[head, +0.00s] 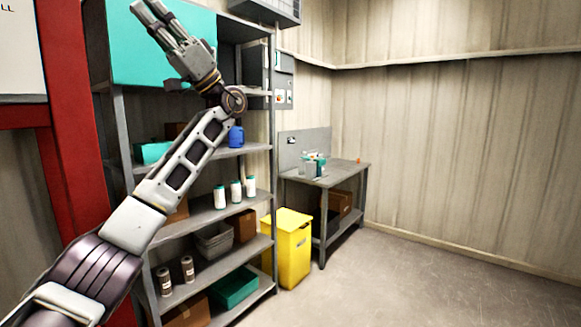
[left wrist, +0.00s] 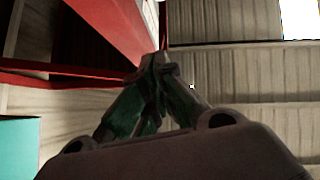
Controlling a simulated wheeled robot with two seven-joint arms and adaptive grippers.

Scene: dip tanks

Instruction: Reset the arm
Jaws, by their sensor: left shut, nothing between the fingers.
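My left arm comes in from the lower left of the head view and reaches up in front of a shelf unit. My left gripper (head: 158,20) is at the top, pointing up and to the left, in front of a large teal box. In the left wrist view, my left gripper (left wrist: 155,62) has its fingertips together, with nothing between them. My right gripper shows in neither view.
A grey shelf unit (head: 262,150) holds white bottles (head: 235,190), a blue container (head: 236,136) and boxes. A red post (head: 70,110) stands at left. A yellow bin (head: 290,255) and a grey table (head: 335,176) are farther right. The floor (head: 430,280) at right is clear.

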